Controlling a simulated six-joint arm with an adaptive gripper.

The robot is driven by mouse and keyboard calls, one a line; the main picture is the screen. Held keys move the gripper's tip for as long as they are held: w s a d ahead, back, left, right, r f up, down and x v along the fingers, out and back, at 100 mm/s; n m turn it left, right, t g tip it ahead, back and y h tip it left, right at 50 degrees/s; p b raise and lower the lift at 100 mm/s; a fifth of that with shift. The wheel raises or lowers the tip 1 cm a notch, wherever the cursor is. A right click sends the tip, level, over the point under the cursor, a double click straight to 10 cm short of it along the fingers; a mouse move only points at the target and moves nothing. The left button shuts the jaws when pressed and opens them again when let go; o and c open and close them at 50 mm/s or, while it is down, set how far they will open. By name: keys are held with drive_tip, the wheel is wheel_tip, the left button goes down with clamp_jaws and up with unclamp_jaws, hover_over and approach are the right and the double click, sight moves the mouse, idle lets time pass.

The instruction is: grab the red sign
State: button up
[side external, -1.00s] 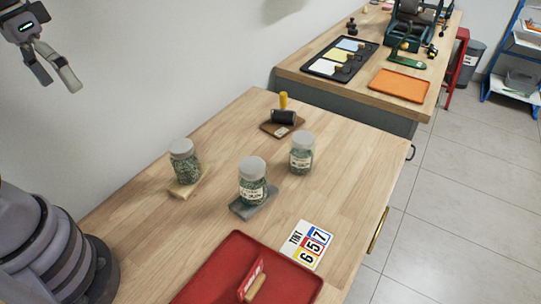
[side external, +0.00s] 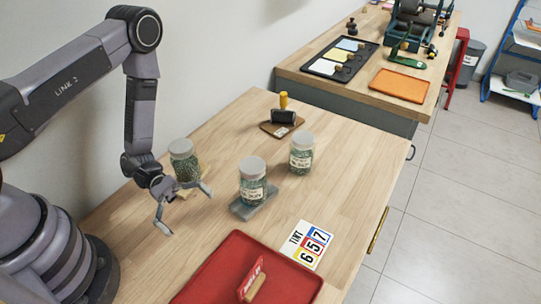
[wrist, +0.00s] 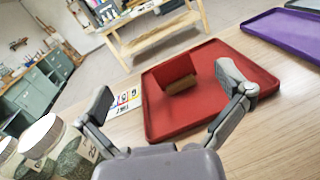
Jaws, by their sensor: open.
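The red sign (side external: 251,277) stands upright in the red tray (side external: 217,265) near the front of the wooden table, with a wooden block (side external: 256,288) at its foot. My gripper (side external: 184,213) is open and empty. It is above the table, left of and behind the tray in the side view, beside the jars. It also shows in the wrist view (wrist: 167,98).
Three green-filled jars stand close by: left (side external: 184,160), middle (side external: 253,182) and right (side external: 301,153). A number card (side external: 306,244) lies beside the tray. A roller (side external: 283,117) sits at the back. A purple tray (wrist: 285,35) shows in the wrist view.

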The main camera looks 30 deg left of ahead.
sight(249, 274)
drive_tip(key=f+n+t, duration=0.1)
drive_tip(key=f, duration=0.1)
drive_tip(key=s+f+n+t, duration=0.1)
drive_tip(key=f, duration=0.1)
drive_tip(key=f+n+t, duration=0.1)
drive_tip(key=f, duration=0.1)
drive_tip(key=shift+s+d+n, duration=0.3)
drive_tip(key=shift+s+n, duration=0.1)
drive_tip(key=shift+d+f, duration=0.15)
drive_tip(key=shift+d, duration=0.05)
drive_tip(key=d, duration=1.3)
drive_tip(key=shift+w+d+f, duration=0.2)
drive_tip(key=shift+w+d, duration=0.05)
drive_tip(key=c, duration=0.8)
